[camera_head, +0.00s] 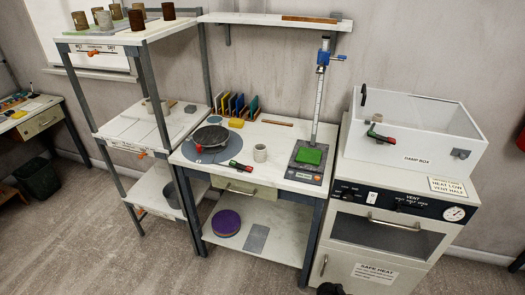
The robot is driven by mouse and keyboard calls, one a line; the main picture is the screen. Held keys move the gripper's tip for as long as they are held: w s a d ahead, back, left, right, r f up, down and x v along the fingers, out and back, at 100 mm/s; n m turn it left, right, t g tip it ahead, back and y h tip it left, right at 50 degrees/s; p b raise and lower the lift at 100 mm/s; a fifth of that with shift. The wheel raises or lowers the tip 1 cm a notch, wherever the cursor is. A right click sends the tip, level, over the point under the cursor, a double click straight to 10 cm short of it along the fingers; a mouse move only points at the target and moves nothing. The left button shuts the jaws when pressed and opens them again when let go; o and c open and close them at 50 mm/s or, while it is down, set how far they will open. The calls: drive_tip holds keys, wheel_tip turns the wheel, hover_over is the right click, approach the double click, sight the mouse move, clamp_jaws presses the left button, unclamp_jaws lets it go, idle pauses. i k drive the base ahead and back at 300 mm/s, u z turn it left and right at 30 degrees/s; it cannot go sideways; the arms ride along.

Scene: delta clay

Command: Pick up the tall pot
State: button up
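Several small pots stand on the top board of the left shelf rack: a tan one (79,21), a pale one (104,20), a brown one (136,20) and a dark red-brown one (168,11) among them. Another pale pot (149,107) is on the rack's middle board, partly hidden by a post. I cannot tell which one is the tall pot. My gripper is not clearly in view.
A dark shape (330,289) shows at the bottom edge. Floor at front left is clear.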

sight(260, 153)
drive_tip(key=u, duration=0.45)
drive_tip(key=k, duration=1.35)
drive_tip(key=u, duration=0.65)
drive_tip(key=i, duration=0.65)
drive_tip(key=u, duration=0.45)
drive_tip(key=i, duration=0.75)
drive_tip(key=u, duration=0.45)
